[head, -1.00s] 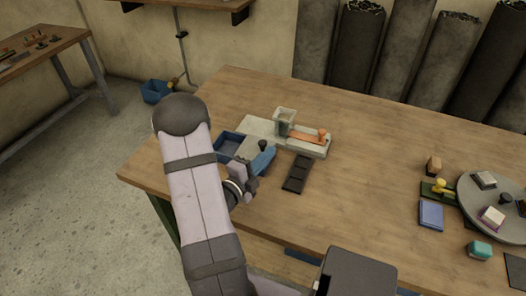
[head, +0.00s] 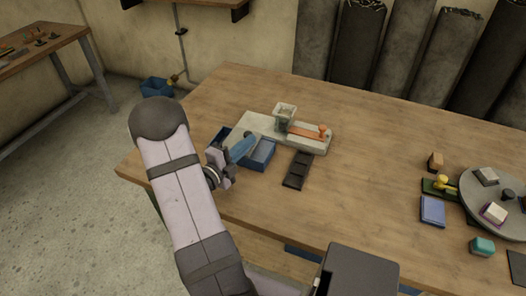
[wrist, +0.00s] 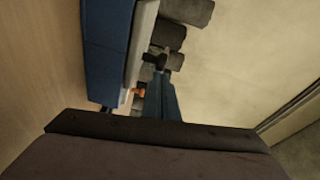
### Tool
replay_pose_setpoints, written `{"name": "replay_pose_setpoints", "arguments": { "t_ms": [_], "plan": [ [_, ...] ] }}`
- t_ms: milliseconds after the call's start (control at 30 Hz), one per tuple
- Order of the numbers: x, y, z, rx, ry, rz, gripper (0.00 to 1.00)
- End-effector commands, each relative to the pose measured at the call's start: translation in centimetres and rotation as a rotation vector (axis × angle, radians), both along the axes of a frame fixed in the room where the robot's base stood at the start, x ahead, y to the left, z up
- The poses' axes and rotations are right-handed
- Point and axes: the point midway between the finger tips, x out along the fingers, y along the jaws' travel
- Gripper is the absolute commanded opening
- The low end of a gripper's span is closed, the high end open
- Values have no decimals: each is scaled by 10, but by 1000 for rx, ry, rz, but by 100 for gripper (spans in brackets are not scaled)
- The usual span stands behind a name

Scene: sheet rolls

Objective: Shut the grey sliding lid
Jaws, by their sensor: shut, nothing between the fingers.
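A blue box (head: 261,157) stands at the left of the table, beside a pale grey slab (head: 258,124). I cannot clearly tell the grey lid from this slab. My gripper (head: 245,143) has blue fingers, shut and empty, reaching over the box from the front left. In the wrist view the fingers (wrist: 160,88) point toward a black knob (wrist: 157,58) close to their tips; whether they touch is unclear. The knob is hidden behind the fingers in the head view. The blue box (wrist: 106,45) also shows at the wrist view's left, with a pale grey edge along it.
A dark slotted tray (head: 299,170) lies in front. A round grey platter (head: 500,198) with small items is at the far right. The middle of the table is clear.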

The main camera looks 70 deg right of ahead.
Motion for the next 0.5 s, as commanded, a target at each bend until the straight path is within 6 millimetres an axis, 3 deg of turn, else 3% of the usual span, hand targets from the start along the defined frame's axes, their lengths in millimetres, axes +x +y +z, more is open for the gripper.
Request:
{"name": "replay_pose_setpoints", "arguments": {
  "t_ms": [33, 200, 500],
  "plan": [
    [17, 0, -5, -4, -7, 6, 0],
    [49, 0, -3, -1, -3, 4, 0],
    [59, 0, 0, 1, -2, 8, 0]
  ]
}}
